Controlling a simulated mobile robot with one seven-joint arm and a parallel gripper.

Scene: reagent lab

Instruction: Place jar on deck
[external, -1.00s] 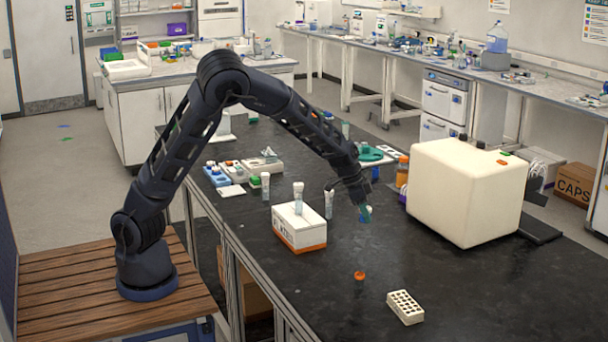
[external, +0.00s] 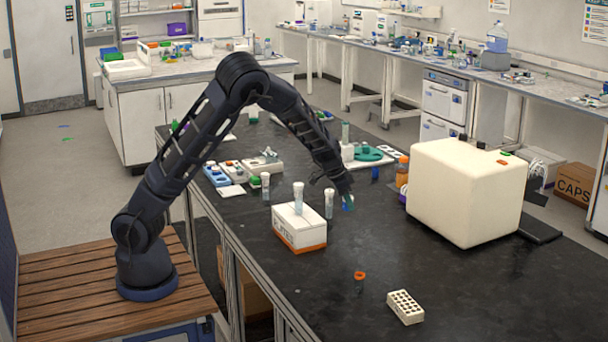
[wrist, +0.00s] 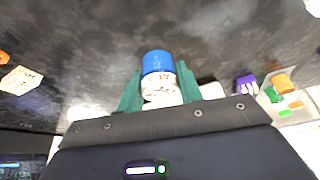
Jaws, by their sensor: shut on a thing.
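A jar with a blue lid (wrist: 158,62) and a white body (wrist: 160,88) sits between the teal fingers of my gripper (wrist: 158,92) in the wrist view. In the external view my gripper (external: 347,203) is above the black bench, behind and right of the white box, and a small blue patch of the jar shows there. The gripper is shut on the jar, which looks clear of the bench. A white platform with a green disc (external: 368,154) stands farther back; I cannot tell whether it is the deck.
A white box (external: 300,228) and capped tubes (external: 329,203) stand close in front of my gripper. A large cream block (external: 463,192) is to the right. A white rack (external: 405,307) and an orange-capped tube (external: 360,281) are nearer. The bench between is clear.

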